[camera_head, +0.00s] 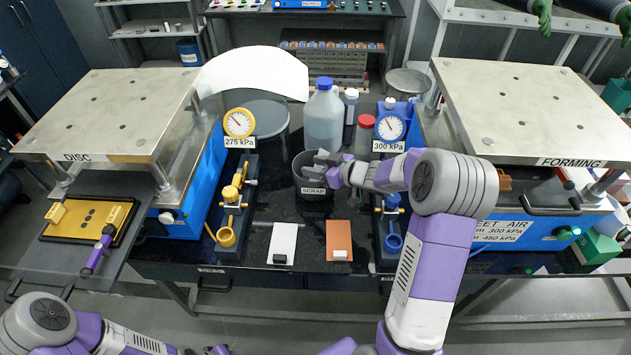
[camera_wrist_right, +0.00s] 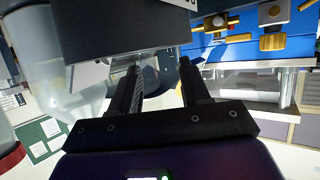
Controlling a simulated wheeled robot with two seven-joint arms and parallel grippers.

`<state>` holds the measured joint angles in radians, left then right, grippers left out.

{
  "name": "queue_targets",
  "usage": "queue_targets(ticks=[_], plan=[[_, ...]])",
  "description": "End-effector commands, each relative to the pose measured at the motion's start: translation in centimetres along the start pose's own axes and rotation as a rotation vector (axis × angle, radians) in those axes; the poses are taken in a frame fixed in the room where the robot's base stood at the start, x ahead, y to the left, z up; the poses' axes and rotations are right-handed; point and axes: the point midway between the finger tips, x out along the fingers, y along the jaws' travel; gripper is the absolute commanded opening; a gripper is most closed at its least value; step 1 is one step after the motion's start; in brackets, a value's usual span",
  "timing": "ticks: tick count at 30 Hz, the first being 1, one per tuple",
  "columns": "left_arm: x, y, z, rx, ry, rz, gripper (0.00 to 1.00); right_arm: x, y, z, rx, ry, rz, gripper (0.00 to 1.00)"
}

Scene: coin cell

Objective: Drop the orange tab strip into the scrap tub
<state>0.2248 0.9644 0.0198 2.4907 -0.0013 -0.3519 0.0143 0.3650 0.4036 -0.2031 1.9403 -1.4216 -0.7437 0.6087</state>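The dark scrap tub (camera_head: 313,191), labelled SCRAP, stands on the black bench between the two gauge stands. My right gripper (camera_head: 322,164) is at the tub's mouth, reaching in from the right and covering part of the rim. In the right wrist view its two dark fingers (camera_wrist_right: 167,85) stand apart, with no strip visible between them. I cannot make out an orange tab strip in either view; the inside of the tub is mostly hidden. My left gripper (camera_head: 216,350) shows only as a small dark part at the bottom edge.
A white card (camera_head: 283,240) and an orange card (camera_head: 340,237) lie in front of the tub. A large bottle (camera_head: 322,120) and a red-capped bottle (camera_head: 365,132) stand behind it. Gauges (camera_head: 239,123) and (camera_head: 390,127) flank it. A yellow plate (camera_head: 70,232) lies at left.

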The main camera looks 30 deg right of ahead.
Motion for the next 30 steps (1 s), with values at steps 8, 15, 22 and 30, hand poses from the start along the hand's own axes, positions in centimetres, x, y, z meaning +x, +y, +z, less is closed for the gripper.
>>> queue_targets(ticks=[8,15,22,30], plan=[[0.0,0.0,0.0,0.0,0.0,0.0,0.43,0.0,0.0,0.0,0.0,0.0,0.0,0.52],[-0.5,0.2,0.0,0.0,0.0,0.0,0.43,-2.5,0.1,-0.1,0.001,0.0,0.004,0.52],[-1.2,0.5,0.1,0.0,0.0,0.0,0.43,-6.2,0.1,-0.1,0.0,0.0,0.003,0.52],[-1.4,0.5,0.1,0.0,0.0,0.0,0.43,-7.6,0.0,0.0,0.0,0.0,0.0,0.52]])
